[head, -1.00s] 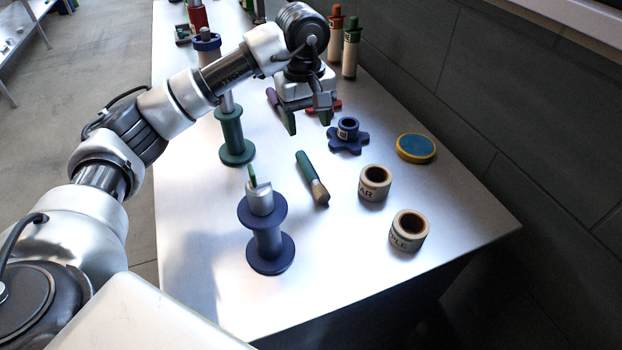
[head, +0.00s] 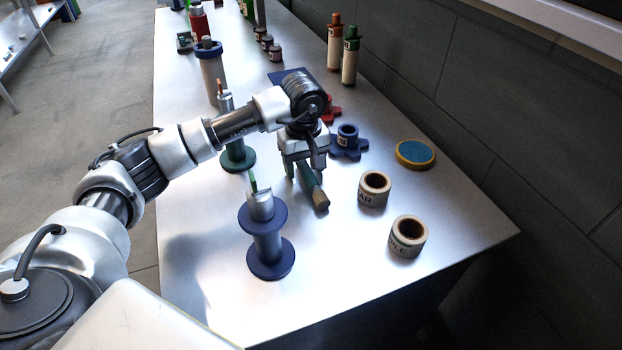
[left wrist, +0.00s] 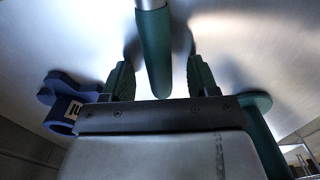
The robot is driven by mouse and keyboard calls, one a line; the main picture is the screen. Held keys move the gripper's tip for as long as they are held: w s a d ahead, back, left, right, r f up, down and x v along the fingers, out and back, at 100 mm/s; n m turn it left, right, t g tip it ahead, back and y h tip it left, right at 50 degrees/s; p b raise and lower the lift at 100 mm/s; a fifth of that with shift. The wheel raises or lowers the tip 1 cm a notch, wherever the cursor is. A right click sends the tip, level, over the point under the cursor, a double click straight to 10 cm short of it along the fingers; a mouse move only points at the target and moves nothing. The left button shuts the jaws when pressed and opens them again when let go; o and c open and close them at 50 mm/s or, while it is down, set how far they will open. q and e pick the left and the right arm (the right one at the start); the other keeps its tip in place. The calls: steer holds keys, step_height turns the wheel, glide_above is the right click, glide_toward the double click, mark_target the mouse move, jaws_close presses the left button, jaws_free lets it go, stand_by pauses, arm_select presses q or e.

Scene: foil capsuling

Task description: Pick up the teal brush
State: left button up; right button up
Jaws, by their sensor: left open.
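The teal brush (head: 312,188) lies on the metal table, its pale brown bristle end pointing toward the front right. My left gripper (head: 305,175) is over its handle, with jaws open, and hides part of it in the head view. In the left wrist view, the teal handle (left wrist: 153,55) runs between the two green fingers of my left gripper (left wrist: 161,78), with a gap on each side. I cannot tell how far above the table the fingertips are. My right gripper is not in view.
A blue spool (head: 266,238) stands front left and a green spool (head: 238,156) behind it. A blue lobed knob (head: 348,143) is close right of the gripper. Two labelled rings (head: 374,190) and a yellow-blue disc (head: 415,154) are farther right.

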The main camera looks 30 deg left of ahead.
arm_select(q)
steer(key=c, duration=1)
steer(key=shift+r, duration=0.1)
steer(key=shift+r, duration=0.45)
steer(key=r, duration=0.2)
steer(key=a+r, duration=0.1)
steer(key=shift+s+r, duration=0.35)
steer(key=s+a+r+b, duration=0.1)
steer(key=s+a+r, duration=0.5)
steer(key=s, duration=0.2)
steer(key=shift+a+r, duration=0.15)
steer(key=shift+a, duration=0.25)
